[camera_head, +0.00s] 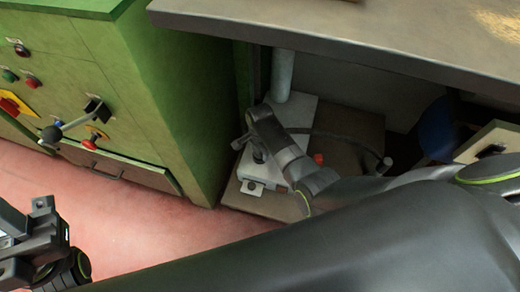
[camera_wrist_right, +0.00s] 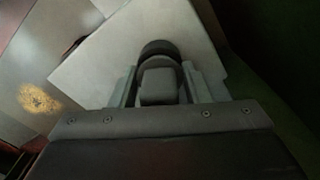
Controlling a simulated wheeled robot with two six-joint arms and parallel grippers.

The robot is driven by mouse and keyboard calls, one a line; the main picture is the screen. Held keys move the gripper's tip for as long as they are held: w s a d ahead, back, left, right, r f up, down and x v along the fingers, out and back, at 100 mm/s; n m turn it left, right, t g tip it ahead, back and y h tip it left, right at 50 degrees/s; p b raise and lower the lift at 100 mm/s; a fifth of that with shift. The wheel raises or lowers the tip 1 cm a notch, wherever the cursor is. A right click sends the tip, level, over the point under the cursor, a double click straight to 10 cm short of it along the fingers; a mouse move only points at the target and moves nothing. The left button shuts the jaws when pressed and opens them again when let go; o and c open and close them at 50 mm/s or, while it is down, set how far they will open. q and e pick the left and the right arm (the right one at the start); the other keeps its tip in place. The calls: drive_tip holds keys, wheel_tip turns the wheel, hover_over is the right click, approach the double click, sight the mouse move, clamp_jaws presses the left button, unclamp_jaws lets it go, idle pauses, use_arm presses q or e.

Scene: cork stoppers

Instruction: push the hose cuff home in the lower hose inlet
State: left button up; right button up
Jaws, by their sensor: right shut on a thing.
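My right gripper (camera_head: 250,145) reaches in under the bench beside a pale grey unit. In the right wrist view its two fingers are shut on a dark grey part (camera_wrist_right: 158,86), which looks like the hose cuff. A round black rim (camera_wrist_right: 161,49) shows just beyond it, in front of a pale panel (camera_wrist_right: 120,55). I cannot tell whether the cuff is inside the lower inlet or only against it, as the cuff hides the opening. My left gripper (camera_head: 25,235) is at the lower left, away from the unit; its jaw gap is unclear.
The bench top (camera_head: 350,35) overhangs the work area. A green cabinet (camera_head: 170,90) with switches and a lever stands at left. A grey pipe (camera_head: 283,75) rises behind the unit. A dark hose (camera_head: 350,140) curves right, near an orange-red knob (camera_head: 318,158). Red floor is clear in front.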

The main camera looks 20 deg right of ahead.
drive_tip(key=shift+f+b, duration=0.3)
drive_tip(key=shift+f, duration=0.25)
drive_tip(key=o, duration=1.1)
drive_tip(key=shift+c, duration=0.2)
